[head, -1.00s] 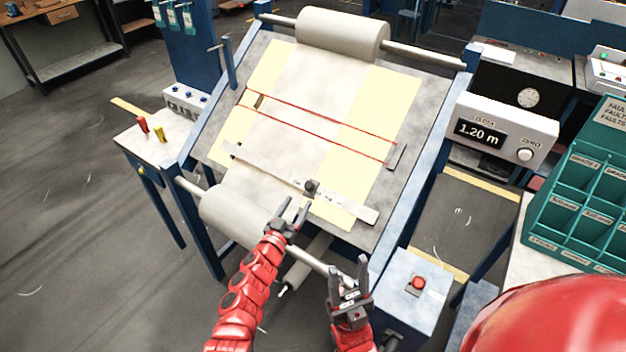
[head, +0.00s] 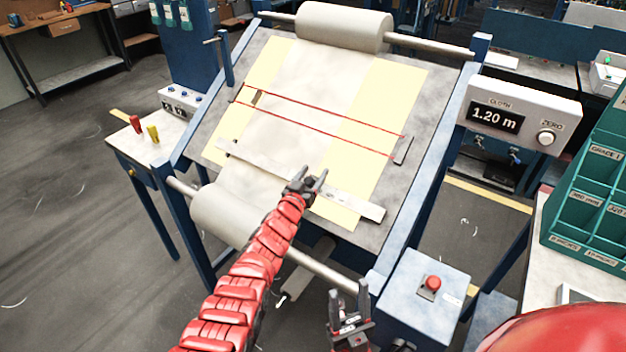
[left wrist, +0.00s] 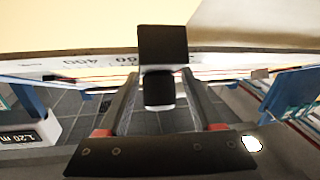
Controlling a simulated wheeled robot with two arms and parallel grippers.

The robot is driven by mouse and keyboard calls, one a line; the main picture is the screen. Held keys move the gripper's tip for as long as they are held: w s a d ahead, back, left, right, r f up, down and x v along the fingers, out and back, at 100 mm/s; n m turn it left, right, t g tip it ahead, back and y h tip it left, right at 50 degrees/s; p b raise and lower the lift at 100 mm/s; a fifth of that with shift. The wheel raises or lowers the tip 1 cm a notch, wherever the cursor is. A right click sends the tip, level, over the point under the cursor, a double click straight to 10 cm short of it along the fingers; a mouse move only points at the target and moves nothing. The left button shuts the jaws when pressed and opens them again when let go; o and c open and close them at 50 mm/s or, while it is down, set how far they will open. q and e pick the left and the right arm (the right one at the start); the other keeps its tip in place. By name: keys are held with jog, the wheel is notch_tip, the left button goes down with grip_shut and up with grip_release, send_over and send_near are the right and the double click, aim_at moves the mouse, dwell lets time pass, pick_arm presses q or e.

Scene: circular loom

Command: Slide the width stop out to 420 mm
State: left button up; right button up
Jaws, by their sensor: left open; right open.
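The white ruler bar (head: 345,197) lies across the lower part of the sloped cloth table. Its scale (left wrist: 85,62) shows in the left wrist view, with a 400 mark left of the stop. The width stop, a black block with a round knob (left wrist: 162,45), is seen there between my left fingers. My left gripper (head: 307,181) is open at the bar and hides the stop in the head view. Its fingers (left wrist: 160,105) stand on both sides of the knob with visible gaps. My right gripper (head: 350,300) is open and empty, low in front of the table.
Two red lines (head: 320,120) cross the cloth above the bar. A cloth roller (head: 228,215) lies along the table's front edge. A box with a red button (head: 432,282) stands at the right, below a display reading 1.20 m (head: 495,118).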

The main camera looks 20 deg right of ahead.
pick_arm(q)
grip_shut()
dwell(0.4)
dwell(1.1)
